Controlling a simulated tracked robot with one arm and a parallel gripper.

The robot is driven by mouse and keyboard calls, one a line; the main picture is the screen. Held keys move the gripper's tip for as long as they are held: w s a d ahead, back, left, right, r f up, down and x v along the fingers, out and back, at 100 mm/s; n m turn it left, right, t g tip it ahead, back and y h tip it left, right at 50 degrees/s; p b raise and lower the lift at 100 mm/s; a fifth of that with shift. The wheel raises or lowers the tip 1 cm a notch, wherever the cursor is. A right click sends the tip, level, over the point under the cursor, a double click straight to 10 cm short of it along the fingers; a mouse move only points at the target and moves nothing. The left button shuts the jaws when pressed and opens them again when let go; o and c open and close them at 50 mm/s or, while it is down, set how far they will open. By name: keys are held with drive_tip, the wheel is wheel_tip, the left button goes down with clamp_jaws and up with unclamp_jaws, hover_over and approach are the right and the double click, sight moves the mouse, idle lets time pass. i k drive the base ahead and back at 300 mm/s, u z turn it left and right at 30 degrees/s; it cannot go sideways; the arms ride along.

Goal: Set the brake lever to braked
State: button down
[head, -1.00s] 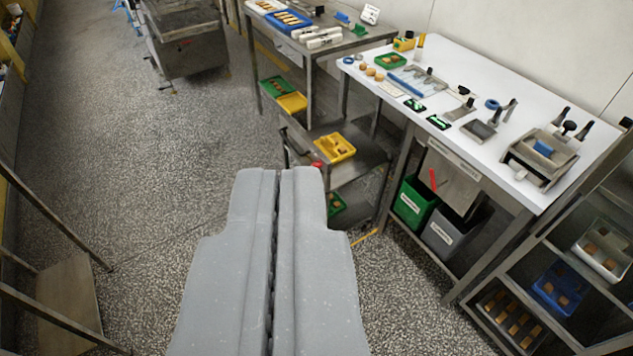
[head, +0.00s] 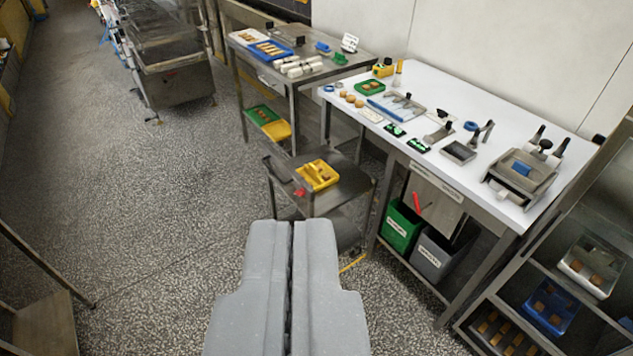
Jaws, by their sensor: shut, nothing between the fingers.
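My gripper (head: 291,225) is at the bottom middle, its two broad grey fingers pressed together with only a dark seam between them. It is empty and apart from everything in view. A small metal trolley (head: 345,185) stands beyond the fingertips, in front of the tables. A small red part (head: 300,191) shows at the trolley's near left side; it may be the brake lever, but it is too small to tell its setting. A red handle-like piece (head: 417,204) also shows under the white table. My fingers hide part of the trolley's lower front.
A yellow caddy (head: 320,184) sits on the trolley. The white table (head: 470,95), with tools and a clamp-like device (head: 522,172), stands right; green (head: 400,228) and grey (head: 437,262) bins are below. A shelf rack (head: 560,250) is far right. Speckled floor (head: 150,200) is open at left.

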sight(302, 192)
drive_tip(key=z, duration=0.45)
drive_tip(key=i, duration=2.15)
drive_tip(key=u, duration=0.45)
